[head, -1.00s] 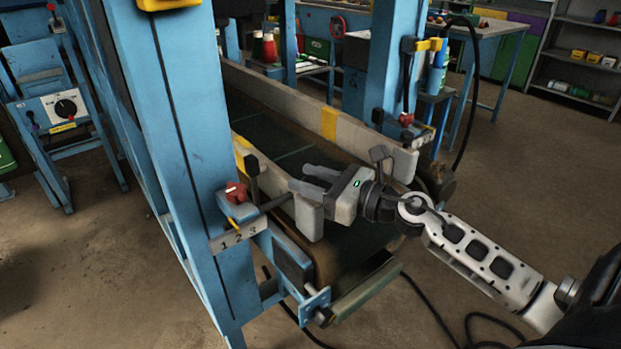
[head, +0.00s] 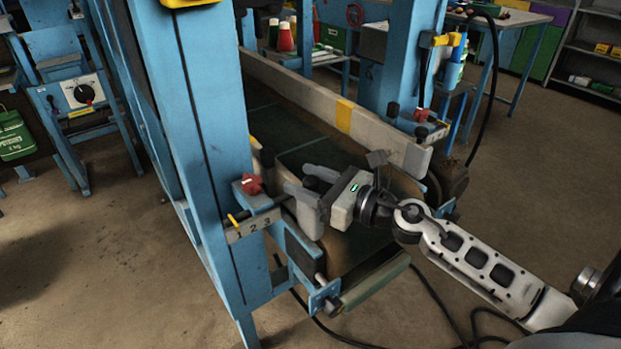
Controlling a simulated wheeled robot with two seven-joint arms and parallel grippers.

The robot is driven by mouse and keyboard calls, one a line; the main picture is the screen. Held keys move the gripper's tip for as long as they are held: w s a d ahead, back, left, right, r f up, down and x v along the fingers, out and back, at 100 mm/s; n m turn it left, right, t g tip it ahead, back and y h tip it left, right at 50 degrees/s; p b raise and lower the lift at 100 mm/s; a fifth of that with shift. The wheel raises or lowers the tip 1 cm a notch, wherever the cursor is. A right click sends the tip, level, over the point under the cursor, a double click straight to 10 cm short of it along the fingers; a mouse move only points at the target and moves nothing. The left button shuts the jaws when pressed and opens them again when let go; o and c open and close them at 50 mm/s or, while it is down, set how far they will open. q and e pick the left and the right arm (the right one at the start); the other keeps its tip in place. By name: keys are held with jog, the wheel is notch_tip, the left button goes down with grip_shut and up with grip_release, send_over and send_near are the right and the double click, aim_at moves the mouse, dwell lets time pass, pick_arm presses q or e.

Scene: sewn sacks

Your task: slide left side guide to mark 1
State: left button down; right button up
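The left side guide (head: 311,222) is a pale rail with a yellow band along the near-left side of the conveyor, partly hidden by the blue post and my gripper. A plate marked 1, 2, 3 (head: 253,226) is fixed on the post. The yellow pointer (head: 233,220) stands at the 1 end of it. A red knob (head: 252,184) sits just above. My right gripper (head: 303,178) is at the guide's near end, its fingers pointing left and visibly apart. One finger overlaps the guide; exact contact is unclear. My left gripper is out of view.
The green-black belt (head: 284,128) runs back between the guides. The opposite guide (head: 375,130) has a yellow band. A blue post (head: 202,140) stands close left of my gripper. Black cables (head: 440,300) lie on the floor at the right front.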

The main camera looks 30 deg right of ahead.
jog(key=shift+d, duration=0.1)
jog(key=shift+s+d+f, duration=0.1)
jog(key=shift+s+d, duration=0.05)
pick_arm(q)
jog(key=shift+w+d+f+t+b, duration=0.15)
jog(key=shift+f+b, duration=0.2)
jog(key=shift+b, duration=0.8)
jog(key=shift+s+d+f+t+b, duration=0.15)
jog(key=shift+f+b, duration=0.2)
jog(key=shift+b, duration=0.8)
pick_arm(e)
jog(key=v, duration=1.5)
jog(key=shift+s, duration=0.3)
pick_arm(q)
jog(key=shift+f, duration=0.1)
